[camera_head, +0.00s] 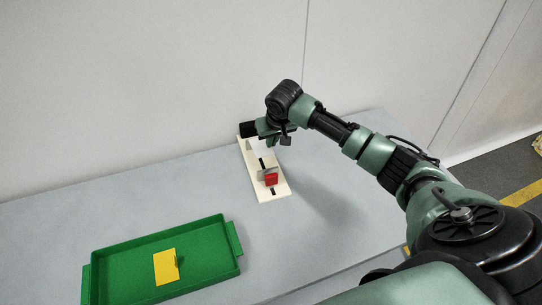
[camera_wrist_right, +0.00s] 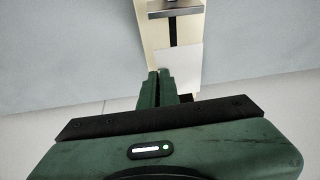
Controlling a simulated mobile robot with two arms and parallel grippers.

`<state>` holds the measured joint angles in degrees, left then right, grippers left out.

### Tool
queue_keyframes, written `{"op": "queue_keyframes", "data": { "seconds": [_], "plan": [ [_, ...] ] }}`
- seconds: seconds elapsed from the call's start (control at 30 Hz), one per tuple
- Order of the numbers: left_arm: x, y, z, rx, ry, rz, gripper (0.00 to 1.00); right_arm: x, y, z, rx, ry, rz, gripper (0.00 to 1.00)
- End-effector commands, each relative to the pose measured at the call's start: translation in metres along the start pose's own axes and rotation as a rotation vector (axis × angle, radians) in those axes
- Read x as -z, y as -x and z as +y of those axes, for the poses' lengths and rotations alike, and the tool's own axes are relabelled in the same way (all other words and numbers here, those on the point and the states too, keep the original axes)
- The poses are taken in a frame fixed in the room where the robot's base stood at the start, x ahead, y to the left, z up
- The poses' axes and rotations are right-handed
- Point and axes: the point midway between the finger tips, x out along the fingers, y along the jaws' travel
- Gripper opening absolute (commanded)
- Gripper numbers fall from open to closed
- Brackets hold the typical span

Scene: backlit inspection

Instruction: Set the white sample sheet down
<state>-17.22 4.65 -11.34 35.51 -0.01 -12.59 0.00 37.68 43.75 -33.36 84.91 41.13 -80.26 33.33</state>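My right gripper (camera_head: 272,143) is over the far end of a cream stand (camera_head: 279,193) on the table. In the right wrist view, the fingers of my right gripper (camera_wrist_right: 161,77) are close together at the lower left edge of the white sample sheet (camera_wrist_right: 183,65), and appear shut on it. The sheet covers part of the stand and its dark slot in that view; whether it touches the stand cannot be told. A red piece (camera_head: 271,179) with a grey plate stands on the stand's near half. My left gripper is out of view.
A green tray (camera_head: 112,258) is at the front left of the grey table (camera_head: 190,185), with a yellow card-like piece (camera_head: 164,268) in it. A pale wall (camera_head: 150,80) is behind the table. The table between tray and stand is clear.

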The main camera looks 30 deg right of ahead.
Motion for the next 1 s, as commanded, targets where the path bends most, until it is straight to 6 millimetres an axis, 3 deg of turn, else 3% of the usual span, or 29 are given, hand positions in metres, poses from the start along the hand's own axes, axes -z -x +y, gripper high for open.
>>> {"op": "queue_keyframes", "data": {
  "seconds": [0.1,0.27,0.5,0.97,1.0],
  "plan": [
    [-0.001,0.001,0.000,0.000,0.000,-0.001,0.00,-0.008,-0.018,0.000,0.000,-0.001,-0.002,0.00],
    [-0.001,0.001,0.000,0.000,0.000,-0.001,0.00,-0.013,-0.030,0.000,0.000,0.000,-0.001,0.00],
    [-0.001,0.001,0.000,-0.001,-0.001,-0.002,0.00,-0.026,-0.061,0.000,0.000,-0.001,-0.002,0.00],
    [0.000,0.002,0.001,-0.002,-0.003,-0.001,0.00,-0.029,-0.070,-0.001,0.001,-0.001,0.000,0.00],
    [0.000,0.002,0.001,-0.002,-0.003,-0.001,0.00,-0.029,-0.069,-0.001,0.001,0.000,0.001,0.14]
  ]
}}
